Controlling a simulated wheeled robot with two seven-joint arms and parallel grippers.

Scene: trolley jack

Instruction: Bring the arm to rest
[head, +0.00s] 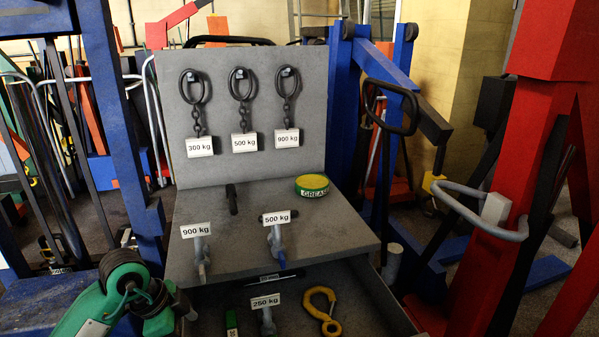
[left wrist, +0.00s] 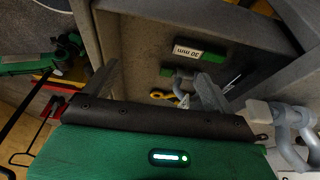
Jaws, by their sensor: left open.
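My left arm comes in at the lower left of the head view, green and black. My left gripper (left wrist: 152,88) is open in the left wrist view, with its two grey fingers apart and nothing between them. It is low in front of the grey workbench (head: 345,235), near the open drawer (head: 365,290). In the head view the wrist covers part of the bench's left front, and the fingers are hard to make out. My right gripper is not seen in either view.
The drawer holds a yellow hook (head: 322,312) and a shackle tagged 250 kg (head: 267,318). Tagged shackles (head: 276,240) and a green grease tin (head: 312,185) stand on top. Chains (head: 242,100) hang on the back panel. A red frame (head: 530,150) and blue posts (head: 345,110) flank it.

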